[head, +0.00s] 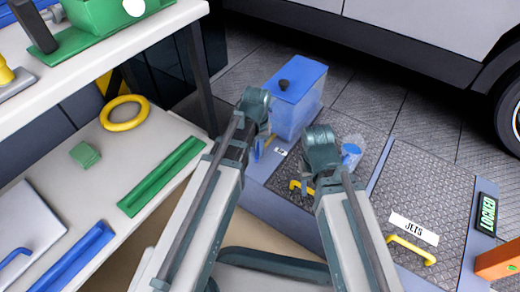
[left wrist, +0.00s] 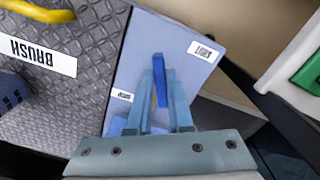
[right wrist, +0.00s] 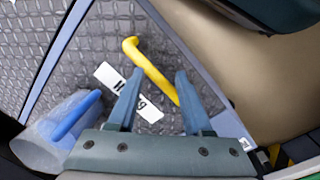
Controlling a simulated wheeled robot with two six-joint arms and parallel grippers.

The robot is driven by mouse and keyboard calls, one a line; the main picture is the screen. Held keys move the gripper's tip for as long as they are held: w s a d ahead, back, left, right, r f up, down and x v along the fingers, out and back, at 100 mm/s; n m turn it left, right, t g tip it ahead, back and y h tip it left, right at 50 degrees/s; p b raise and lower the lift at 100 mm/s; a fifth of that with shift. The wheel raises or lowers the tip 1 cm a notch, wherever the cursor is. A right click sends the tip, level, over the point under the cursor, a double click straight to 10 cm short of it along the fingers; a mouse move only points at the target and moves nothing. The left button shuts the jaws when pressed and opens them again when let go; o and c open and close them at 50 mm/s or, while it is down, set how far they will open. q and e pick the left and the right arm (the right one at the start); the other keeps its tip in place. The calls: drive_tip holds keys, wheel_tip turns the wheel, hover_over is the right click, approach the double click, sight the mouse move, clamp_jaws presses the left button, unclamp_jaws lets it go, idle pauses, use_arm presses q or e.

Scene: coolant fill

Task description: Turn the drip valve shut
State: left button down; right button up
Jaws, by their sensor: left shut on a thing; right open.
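A blue lever (left wrist: 158,70), which looks like the drip valve handle, stands out from a pale blue panel (left wrist: 150,35) in the left wrist view. My left gripper (left wrist: 161,82) is shut on the lever, with one finger on each side. In the head view the left gripper (head: 258,140) is beside the blue tank (head: 295,98) with a black cap, and its wrist partly hides the lever. My right gripper (right wrist: 159,76) is open and empty above a yellow handle (right wrist: 150,70) on a grey tread-plate cover; its wrist hides its fingers in the head view.
A translucent container with a blue part (right wrist: 55,135) stands left of the right gripper. A second tread-plate cover (head: 425,195) with a green LOCKED sign (head: 487,215) lies at right. A white bench (head: 60,165) is at left, and a vehicle (head: 400,35) stands behind.

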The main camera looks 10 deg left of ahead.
use_arm(q)
drive_tip(key=m, duration=0.1)
drive_tip(key=a+m, duration=0.1)
drive_tip(key=m, duration=0.3)
drive_tip(key=shift+w+a, duration=0.1)
drive_tip(key=shift+a, duration=0.2)
drive_tip(key=shift+m, duration=0.3)
drive_tip(key=c, duration=0.8)
unclamp_jaws()
drive_tip(key=shift+r, duration=0.15)
use_arm(e)
drive_tip(key=shift+r, duration=0.1)
use_arm(q)
wheel_tip(320, 180, up, 14)
drive_tip(key=p, duration=1.4)
drive_tip(key=shift+f, duration=0.2)
use_arm(e)
wheel_tip(320, 180, up, 14)
drive_tip(key=shift+d+f, duration=0.1)
drive_tip(key=shift+f, duration=0.15)
